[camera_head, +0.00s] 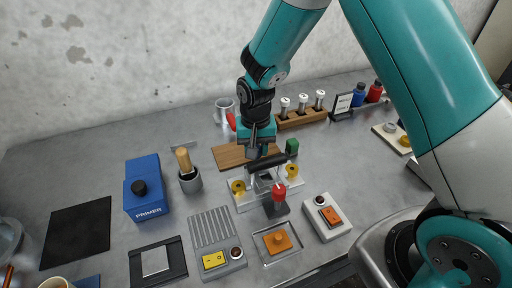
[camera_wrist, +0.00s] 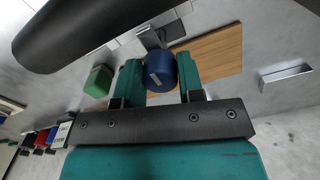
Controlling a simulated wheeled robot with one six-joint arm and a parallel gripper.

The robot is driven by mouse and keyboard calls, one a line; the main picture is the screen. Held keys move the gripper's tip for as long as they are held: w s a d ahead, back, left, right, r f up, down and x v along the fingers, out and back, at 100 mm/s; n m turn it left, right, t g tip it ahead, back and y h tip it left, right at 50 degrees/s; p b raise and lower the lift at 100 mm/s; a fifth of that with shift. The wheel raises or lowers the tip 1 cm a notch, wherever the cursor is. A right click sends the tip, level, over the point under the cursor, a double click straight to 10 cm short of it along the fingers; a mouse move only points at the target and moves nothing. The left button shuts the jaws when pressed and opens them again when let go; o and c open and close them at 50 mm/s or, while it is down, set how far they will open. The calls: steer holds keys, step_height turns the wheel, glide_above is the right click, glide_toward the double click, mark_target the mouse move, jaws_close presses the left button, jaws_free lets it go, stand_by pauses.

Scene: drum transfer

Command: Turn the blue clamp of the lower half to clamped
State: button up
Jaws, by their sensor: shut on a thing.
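The blue clamp (camera_wrist: 160,72) is a round blue knob with a pale mark on its face, seen in the wrist view. My gripper (camera_wrist: 160,80) has its two teal fingers on either side of it, shut on it. In the head view my gripper (camera_head: 262,150) points down behind a black cylinder (camera_head: 268,161), and the blue clamp is hidden there. The black cylinder also fills the upper left of the wrist view (camera_wrist: 85,30). I cannot tell the clamp's setting.
A green block (camera_head: 292,147) stands just right of my gripper, and a wooden board (camera_head: 228,156) lies behind left. A red-knobbed device (camera_head: 278,194) stands close in front. A grey cup with a wooden-handled tool (camera_head: 190,180) and a blue primer box (camera_head: 147,187) are left.

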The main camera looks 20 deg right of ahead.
steer(key=o, duration=0.9)
steer(key=shift+r, duration=0.1)
step_height(320, 180, up, 17)
steer(key=shift+r+b, duration=0.15)
steer(key=shift+b, duration=0.8)
steer(key=s+a+r+n+y, duration=0.1)
steer(key=s+n, duration=0.2)
steer(key=s, duration=0.5)
steer(key=s+a+r+n+y, duration=0.1)
steer(key=s+a+n, duration=0.1)
steer(key=s, duration=0.5)
steer(key=s+a+r+n+y, duration=0.1)
steer(key=s+n+y, duration=0.1)
steer(key=s+n, duration=0.3)
steer(key=shift+s+a+r, duration=0.1)
steer(key=shift+s+r, duration=0.1)
steer(key=shift+s, duration=0.75)
steer(key=shift+s+a+r, duration=0.1)
steer(key=shift+s+r, duration=0.05)
steer(key=shift+s, duration=0.75)
